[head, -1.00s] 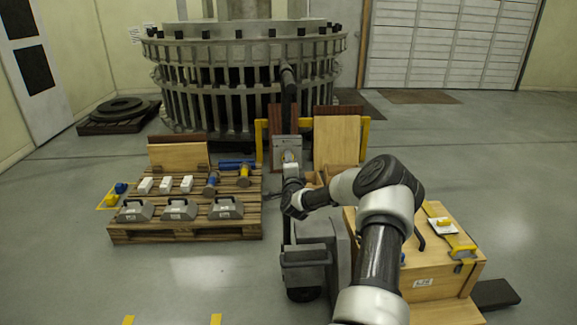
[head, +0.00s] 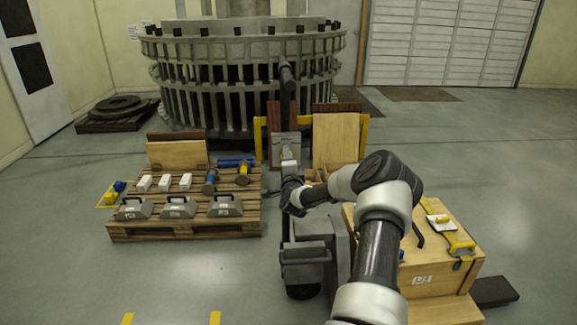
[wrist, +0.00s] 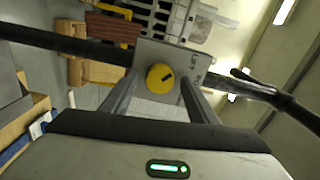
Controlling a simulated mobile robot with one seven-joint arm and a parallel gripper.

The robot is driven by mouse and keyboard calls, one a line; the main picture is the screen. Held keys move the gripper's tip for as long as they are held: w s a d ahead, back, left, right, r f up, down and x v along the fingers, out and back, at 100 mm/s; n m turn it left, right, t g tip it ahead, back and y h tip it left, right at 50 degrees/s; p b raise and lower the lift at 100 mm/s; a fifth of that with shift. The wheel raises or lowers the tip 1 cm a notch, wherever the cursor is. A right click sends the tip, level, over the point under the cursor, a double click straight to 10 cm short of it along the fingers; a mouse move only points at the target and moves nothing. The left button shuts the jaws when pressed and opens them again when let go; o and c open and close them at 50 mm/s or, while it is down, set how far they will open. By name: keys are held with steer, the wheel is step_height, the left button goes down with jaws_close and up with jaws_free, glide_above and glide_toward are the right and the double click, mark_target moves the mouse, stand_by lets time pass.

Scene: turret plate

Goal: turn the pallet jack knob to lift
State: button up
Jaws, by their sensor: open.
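The pallet jack knob is a round yellow dial (wrist: 160,77) with a dark mark, set on a grey plate (wrist: 172,57) in the wrist view. My gripper (wrist: 157,88) is open, with one finger on each side of the knob's lower part in that view. I cannot tell whether either finger touches it. In the head view, the pallet jack (head: 320,240) stands in the middle, its dark handle (head: 287,85) rising above the plate. My gripper (head: 289,164) is in front of the plate there and mostly hides the knob.
A wooden pallet (head: 185,230) with grey weights, white blocks and tools lies left of the jack. A wooden crate (head: 440,275) stands at right. A large ringed structure (head: 245,85) is behind. Dark handle bars (wrist: 60,40) flank the plate. Floor at the far right is open.

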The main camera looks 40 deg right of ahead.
steer(key=p+v, duration=0.2)
steer(key=v, duration=1.5)
steer(key=shift+s, duration=0.2)
steer(key=shift+w+a, duration=0.1)
